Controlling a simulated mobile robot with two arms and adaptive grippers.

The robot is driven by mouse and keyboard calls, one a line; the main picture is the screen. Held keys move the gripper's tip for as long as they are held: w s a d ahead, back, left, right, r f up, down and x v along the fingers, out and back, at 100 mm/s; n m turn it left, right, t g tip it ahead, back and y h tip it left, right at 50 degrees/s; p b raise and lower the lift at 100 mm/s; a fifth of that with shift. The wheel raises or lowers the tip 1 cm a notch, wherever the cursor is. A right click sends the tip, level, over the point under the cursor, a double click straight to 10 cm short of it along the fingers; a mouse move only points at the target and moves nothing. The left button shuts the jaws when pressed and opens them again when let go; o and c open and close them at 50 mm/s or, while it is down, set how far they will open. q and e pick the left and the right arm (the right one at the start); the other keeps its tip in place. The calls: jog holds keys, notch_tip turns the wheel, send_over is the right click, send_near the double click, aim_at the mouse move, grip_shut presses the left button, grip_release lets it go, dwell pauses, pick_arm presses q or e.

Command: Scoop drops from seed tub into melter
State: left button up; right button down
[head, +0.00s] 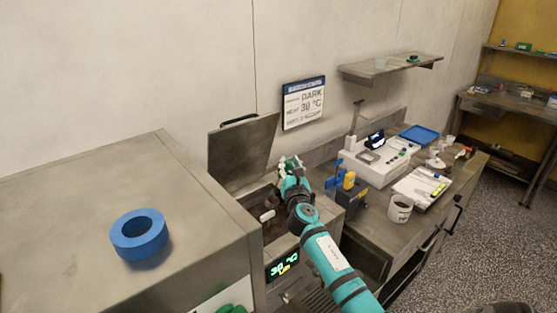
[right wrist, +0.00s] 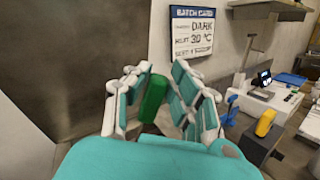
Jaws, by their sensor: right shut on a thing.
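My right gripper (head: 290,167) is over the back right of the open melter (head: 277,231). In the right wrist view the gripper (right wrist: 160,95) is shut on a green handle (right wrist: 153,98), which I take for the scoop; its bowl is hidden. The melter's lid (head: 243,150) stands raised, and its display (head: 283,264) reads 30 °C. A small white piece (head: 267,215) shows at the melter's opening; most of the inside is hidden or dark. A white tub (head: 400,208) with dark contents, perhaps the seed tub, stands on the bench to the right. My left gripper is not in view.
A batch card (head: 303,103) on the wall reads DARK, 30 °C. A blue tape roll (head: 139,235) lies on the steel cabinet at left. A dark device with a yellow part (head: 349,181) and a white machine (head: 380,160) stand right of the melter. A shelf (head: 390,68) hangs above.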

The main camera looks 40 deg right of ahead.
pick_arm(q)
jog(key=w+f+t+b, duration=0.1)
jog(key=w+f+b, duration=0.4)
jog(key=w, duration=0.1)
pick_arm(e)
jog(key=s+d+f+m+h+b, duration=0.1)
jog(key=d+f+m+b, duration=0.1)
jog(key=f+m+b, duration=0.2)
jog(key=s+d+f+m+h+b, duration=0.2)
jog(key=f+m+b, duration=0.2)
jog(key=m+b, duration=0.1)
jog(key=s+d+f+m+h+b, duration=0.1)
jog(key=s+d+f+m+b, duration=0.1)
jog(key=f+m+b, duration=0.2)
jog(key=shift+s+d+f+m+g+b, duration=0.2)
jog(key=shift+m+b, duration=0.2)
jog(key=shift+b, duration=0.35)
jog(key=shift+s+d+f+m+g+b, duration=0.1)
jog(key=shift+d+m+g+b, duration=0.1)
jog(key=shift+m+b, duration=0.4)
jog(key=shift+d+f+h+b, duration=0.15)
jog(key=shift+h+b, duration=0.15)
jog(key=shift+b, duration=0.3)
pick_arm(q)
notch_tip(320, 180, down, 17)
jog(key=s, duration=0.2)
pick_arm(e)
jog(key=shift+m+g, duration=0.3)
jog(key=shift+m, duration=0.1)
